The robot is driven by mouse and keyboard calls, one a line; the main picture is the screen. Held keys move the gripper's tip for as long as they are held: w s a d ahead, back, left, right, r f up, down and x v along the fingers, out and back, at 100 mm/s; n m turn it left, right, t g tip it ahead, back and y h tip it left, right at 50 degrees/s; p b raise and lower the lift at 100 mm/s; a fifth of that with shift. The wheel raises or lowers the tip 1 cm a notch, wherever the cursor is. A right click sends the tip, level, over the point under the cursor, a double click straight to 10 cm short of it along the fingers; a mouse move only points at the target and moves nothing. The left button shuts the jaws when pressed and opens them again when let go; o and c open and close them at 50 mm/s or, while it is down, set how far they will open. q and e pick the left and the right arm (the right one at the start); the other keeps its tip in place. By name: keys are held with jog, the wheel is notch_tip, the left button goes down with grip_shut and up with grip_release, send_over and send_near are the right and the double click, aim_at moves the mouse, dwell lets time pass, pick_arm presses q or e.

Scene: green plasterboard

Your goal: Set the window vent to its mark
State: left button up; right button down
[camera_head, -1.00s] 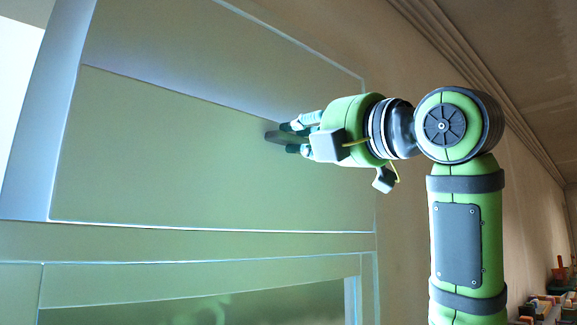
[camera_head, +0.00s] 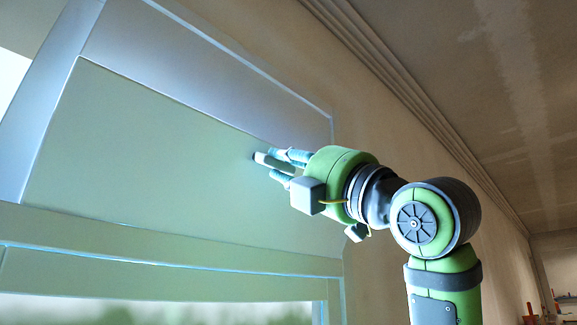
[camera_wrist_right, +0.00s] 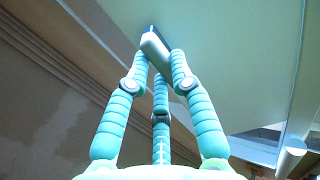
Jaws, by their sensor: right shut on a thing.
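The window vent (camera_head: 140,150) is a wide pale-green panel in the upper part of the window frame, in the head view. A small bar-shaped handle (camera_head: 262,158) stands out near its upper edge, towards the right. My right gripper (camera_head: 277,163) is shut on this handle, with its fingers around it. In the right wrist view the three turquoise fingers (camera_wrist_right: 158,68) close around the pale handle (camera_wrist_right: 154,46), against the green panel. I cannot make out a mark in either view. My left gripper is not in view.
The window frame (camera_head: 45,130) borders the panel, with a crossbar and glass below. A plain wall (camera_head: 380,130) and ceiling (camera_head: 500,90) lie to the right. Small blurred items sit low at the far right.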

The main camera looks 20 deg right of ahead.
jog(key=c, duration=1.3)
grip_release()
jog(key=shift+o, duration=1.2)
jog(key=shift+w+a, duration=0.1)
jog(key=v, duration=1.2)
